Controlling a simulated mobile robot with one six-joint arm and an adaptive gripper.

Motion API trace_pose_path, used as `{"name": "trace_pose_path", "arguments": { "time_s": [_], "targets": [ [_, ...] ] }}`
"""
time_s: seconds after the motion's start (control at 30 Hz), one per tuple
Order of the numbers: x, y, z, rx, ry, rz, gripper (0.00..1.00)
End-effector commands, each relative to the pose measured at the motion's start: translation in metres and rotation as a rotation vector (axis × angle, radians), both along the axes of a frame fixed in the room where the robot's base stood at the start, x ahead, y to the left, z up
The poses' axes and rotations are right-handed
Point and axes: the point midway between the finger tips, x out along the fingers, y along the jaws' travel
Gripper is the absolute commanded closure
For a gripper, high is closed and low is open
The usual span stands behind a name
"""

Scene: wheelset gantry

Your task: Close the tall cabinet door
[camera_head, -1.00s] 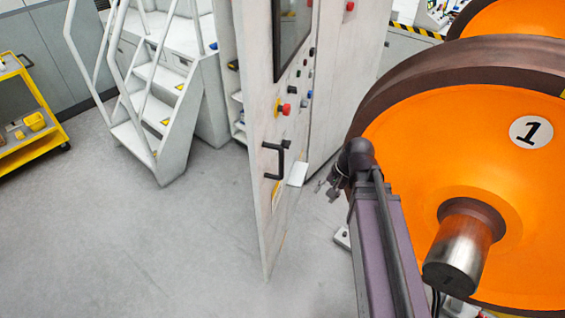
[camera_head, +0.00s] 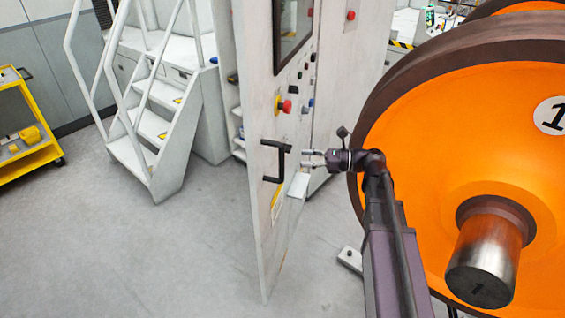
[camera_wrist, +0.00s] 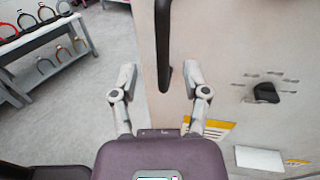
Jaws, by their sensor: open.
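The tall cabinet door (camera_head: 262,195) stands open, its panel swung out toward me. It carries a black bar handle (camera_head: 274,162) and a red knob. My gripper (camera_head: 306,158) is open and empty, just right of the handle in the head view and pointing left at it. In the wrist view, the handle (camera_wrist: 163,45) runs down from the top edge, and its lower end lies between the fingertips of my gripper (camera_wrist: 159,78). I cannot tell whether a finger touches it. The door face (camera_wrist: 225,60) fills the right side of that view.
A large orange wheel (camera_head: 450,150) with a protruding axle end (camera_head: 483,270) stands close on the right of my arm. White steps (camera_head: 155,125) and a yellow cart (camera_head: 30,130) are at the left. The grey floor (camera_head: 160,250) left of the door is clear.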

Motion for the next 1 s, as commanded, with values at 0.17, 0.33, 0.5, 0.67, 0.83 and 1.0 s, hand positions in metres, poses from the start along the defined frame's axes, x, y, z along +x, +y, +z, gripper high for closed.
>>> {"name": "trace_pose_path", "arguments": {
  "time_s": [0.17,0.33,0.5,0.67,0.83,1.0],
  "targets": [
    [0.002,-0.002,0.003,0.032,0.028,-0.002,0.4],
    [0.002,-0.002,0.003,0.032,0.027,-0.002,0.4],
    [0.002,-0.001,0.003,0.031,0.026,-0.003,0.4],
    [0.003,0.004,0.003,0.03,0.026,-0.003,0.4],
    [0.003,0.016,0.003,0.03,0.025,-0.001,0.4],
    [0.005,0.034,0.003,0.03,0.025,-0.001,0.4]
  ]
}}
